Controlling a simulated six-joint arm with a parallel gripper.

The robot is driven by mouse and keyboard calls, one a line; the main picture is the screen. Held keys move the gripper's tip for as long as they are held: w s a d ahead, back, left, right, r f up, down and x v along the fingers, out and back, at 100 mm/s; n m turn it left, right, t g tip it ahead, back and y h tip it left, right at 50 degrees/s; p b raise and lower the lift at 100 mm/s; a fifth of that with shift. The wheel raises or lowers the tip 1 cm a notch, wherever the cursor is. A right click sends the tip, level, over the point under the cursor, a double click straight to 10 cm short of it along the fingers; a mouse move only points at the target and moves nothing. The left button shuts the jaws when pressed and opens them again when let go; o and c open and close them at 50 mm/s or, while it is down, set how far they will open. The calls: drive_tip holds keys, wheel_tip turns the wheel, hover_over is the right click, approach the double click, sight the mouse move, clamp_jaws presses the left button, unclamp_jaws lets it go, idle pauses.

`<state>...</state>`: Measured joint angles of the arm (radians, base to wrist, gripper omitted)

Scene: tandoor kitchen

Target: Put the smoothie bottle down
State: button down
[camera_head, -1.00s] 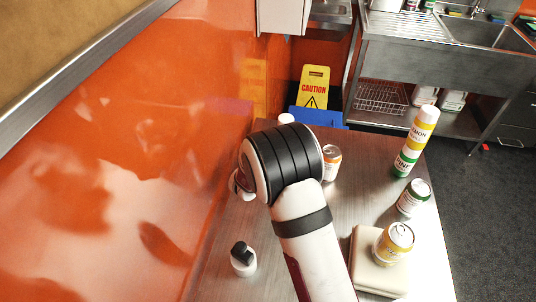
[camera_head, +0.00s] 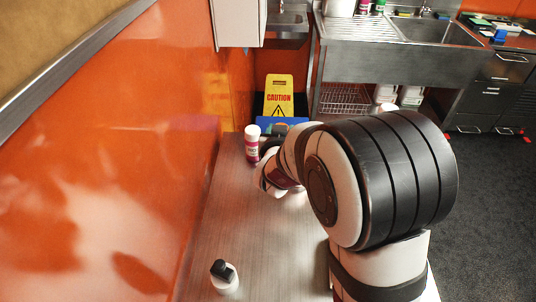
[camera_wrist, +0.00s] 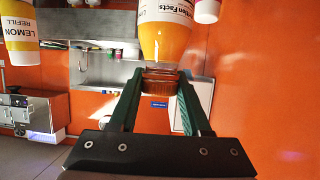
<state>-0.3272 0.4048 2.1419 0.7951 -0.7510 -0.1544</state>
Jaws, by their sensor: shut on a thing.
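The smoothie bottle (camera_wrist: 166,42), with orange contents, a white label and a brown cap, shows at the top of the wrist view. My gripper (camera_wrist: 162,82) is shut on its cap, with one green finger on each side. The bottle's far end is cut off by the frame edge. In the head view the held bottle is hidden behind my arm, and I cannot tell whether it touches the steel table (camera_head: 250,225).
A bottle with white cap and dark pink label (camera_head: 252,148) stands near the table's far left corner. A small black-topped white bottle (camera_head: 224,279) stands at the near left. A yellow lemon tube (camera_wrist: 18,35) shows in the wrist view. An orange wall (camera_head: 110,170) borders the left side.

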drive_tip(key=s+d+m+g+h, duration=0.4)
drive_tip(key=s+d+m+h, duration=0.45)
drive_tip(key=s+d, duration=0.55)
drive_tip(key=w+a+f, duration=0.4)
drive_tip(key=a+f, duration=0.6)
drive_tip(key=shift+f, duration=0.4)
drive_tip(key=shift+w, duration=0.1)
drive_tip(key=shift+c, duration=1.8)
unclamp_jaws()
drive_tip(key=shift+f, duration=0.1)
